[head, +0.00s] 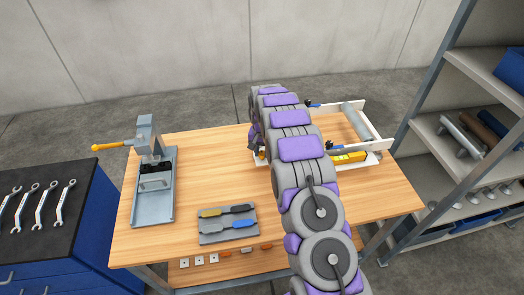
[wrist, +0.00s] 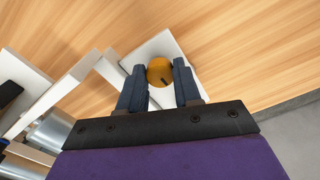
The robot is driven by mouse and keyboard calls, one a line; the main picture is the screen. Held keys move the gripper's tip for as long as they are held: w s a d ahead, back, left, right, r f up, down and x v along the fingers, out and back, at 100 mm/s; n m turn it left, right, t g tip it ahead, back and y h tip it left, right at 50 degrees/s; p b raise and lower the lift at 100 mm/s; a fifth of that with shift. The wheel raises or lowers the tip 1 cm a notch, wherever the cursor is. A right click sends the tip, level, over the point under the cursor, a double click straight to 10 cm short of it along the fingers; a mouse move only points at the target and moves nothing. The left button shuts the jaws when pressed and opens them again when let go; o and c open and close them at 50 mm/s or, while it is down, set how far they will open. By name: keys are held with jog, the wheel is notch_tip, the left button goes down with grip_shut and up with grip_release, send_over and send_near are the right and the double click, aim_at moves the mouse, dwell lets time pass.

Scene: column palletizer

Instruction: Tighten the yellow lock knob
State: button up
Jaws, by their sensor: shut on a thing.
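The yellow lock knob (wrist: 160,72) sits at a corner of a white frame, between my gripper's two dark fingers. It has a dark mark on its face. My gripper (wrist: 159,82) is shut on the knob, with one finger on each side. In the head view a small orange bit of the knob (head: 262,155) shows beside my arm, at the left end of the white frame (head: 376,146). My purple and grey arm hides much of the frame's left part, and the gripper is mostly hidden behind it.
The frame holds a grey cylinder (head: 354,120) and a yellow block (head: 349,157). A grey vise-like fixture with an orange handle (head: 108,146) stands at the table's left. A tray (head: 203,238) with handled tools lies at the front. Shelves (head: 470,90) stand right. The table's middle-left is clear.

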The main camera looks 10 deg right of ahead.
aim_at(261, 153)
jog(key=shift+r, duration=0.1)
dwell(0.3)
jog(key=o, duration=1)
jog(key=shift+o, duration=0.2)
notch_tip(261, 153, up, 17)
jog(key=p, duration=0.1)
jog(key=shift+a, duration=0.15)
jog(key=shift+r, duration=0.15)
